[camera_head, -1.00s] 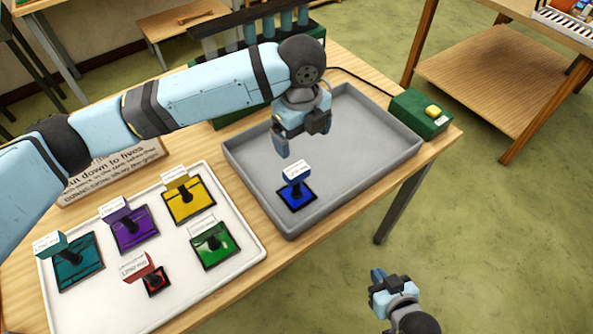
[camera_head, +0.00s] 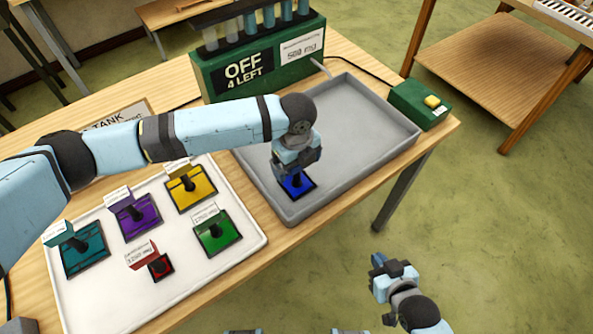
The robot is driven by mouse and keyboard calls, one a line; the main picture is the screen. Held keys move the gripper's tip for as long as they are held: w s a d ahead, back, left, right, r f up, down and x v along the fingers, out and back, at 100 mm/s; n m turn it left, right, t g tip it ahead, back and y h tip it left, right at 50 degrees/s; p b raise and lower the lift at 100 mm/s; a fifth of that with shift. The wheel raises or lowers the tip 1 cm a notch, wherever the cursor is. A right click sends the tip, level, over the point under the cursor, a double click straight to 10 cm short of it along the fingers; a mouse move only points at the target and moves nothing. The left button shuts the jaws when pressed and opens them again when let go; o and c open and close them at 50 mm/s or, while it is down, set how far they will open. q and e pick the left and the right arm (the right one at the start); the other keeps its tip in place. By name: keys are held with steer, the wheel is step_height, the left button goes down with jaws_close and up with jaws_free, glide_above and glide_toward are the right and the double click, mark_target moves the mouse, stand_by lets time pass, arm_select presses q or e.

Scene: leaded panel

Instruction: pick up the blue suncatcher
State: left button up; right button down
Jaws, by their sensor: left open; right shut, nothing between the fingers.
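The blue suncatcher (camera_head: 308,184) is a dark-edged blue square lying in the grey tray (camera_head: 362,178), near the tray's left front part. A black stem stands on it; its white tag is hidden now behind my gripper. My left gripper (camera_head: 293,173) is directly above the suncatcher, down around the top of its stem. Its jaws are open, though the fingers are mostly hidden by the wrist. My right gripper (camera_head: 378,262) is shut and empty, out over the floor in front of the table.
A white tray (camera_head: 257,240) at left holds teal (camera_head: 85,262), purple (camera_head: 146,217), yellow (camera_head: 202,199), green (camera_head: 228,236) and red (camera_head: 165,263) pieces with tags. A green machine (camera_head: 215,78) with tubes stands behind, its sign reading "OFF 4 LEFT". A green box with yellow button (camera_head: 433,101) sits at right.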

arm_select(q)
steer(key=shift+f, duration=0.4)
steer(key=shift+c, duration=0.4)
steer(key=c, duration=1)
step_height(320, 180, up, 20)
steer(key=shift+r+b, duration=0.1)
steer(key=shift+b, duration=0.75)
